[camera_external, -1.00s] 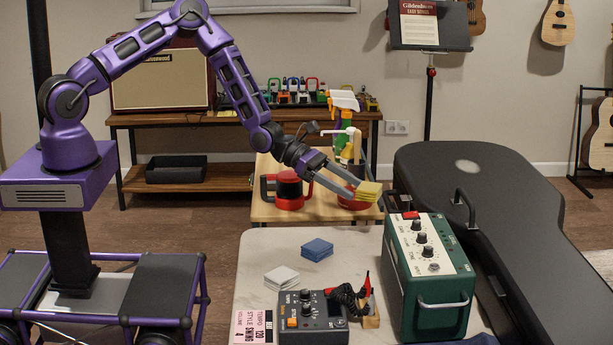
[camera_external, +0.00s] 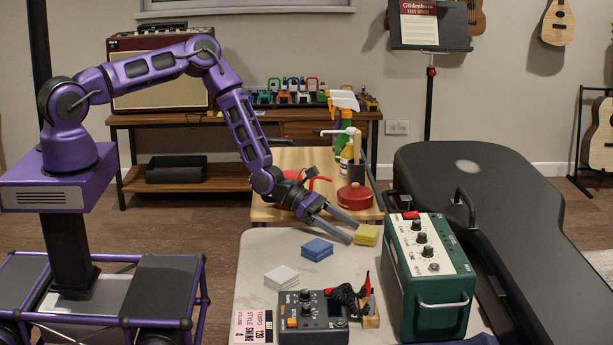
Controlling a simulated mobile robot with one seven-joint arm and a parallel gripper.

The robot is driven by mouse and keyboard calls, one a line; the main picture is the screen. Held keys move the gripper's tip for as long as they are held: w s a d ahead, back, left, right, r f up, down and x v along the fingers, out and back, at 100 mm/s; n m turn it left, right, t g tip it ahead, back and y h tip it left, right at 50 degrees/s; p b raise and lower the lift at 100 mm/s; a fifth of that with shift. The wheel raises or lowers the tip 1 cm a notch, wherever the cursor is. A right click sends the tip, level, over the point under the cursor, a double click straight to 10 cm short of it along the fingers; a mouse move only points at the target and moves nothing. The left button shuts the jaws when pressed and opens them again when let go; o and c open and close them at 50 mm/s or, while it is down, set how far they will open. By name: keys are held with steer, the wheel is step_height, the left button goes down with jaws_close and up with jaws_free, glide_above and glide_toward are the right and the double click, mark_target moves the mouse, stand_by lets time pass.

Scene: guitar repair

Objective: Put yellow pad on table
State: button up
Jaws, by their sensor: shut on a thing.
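The yellow pad (camera_external: 367,235) is a small stack-like block at the far right part of the white table (camera_external: 255,252), close to the green box. My gripper (camera_external: 352,234) reaches down from the upper left, and its fingertips are shut on the yellow pad's left side. The pad is at or just above the table's far edge; I cannot tell whether it touches the surface. A blue pad (camera_external: 317,250) and a white pad (camera_external: 282,277) lie on the table to the left.
A green amplifier box (camera_external: 430,275) stands right of the yellow pad. A black guitar case (camera_external: 480,190) lies behind it. A small device (camera_external: 314,318) and a pink card (camera_external: 253,326) sit nearer. The wooden table (camera_external: 290,212) behind holds a red-lidded pot (camera_external: 355,197) and bottles.

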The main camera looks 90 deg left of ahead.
steer(key=shift+f, duration=0.15)
steer(key=o, duration=1.3)
steer(key=shift+c, duration=0.2)
steer(key=shift+s+a+r, duration=0.1)
steer(key=shift+s+r, duration=0.05)
steer(key=shift+r, duration=0.1)
steer(key=v, duration=0.7)
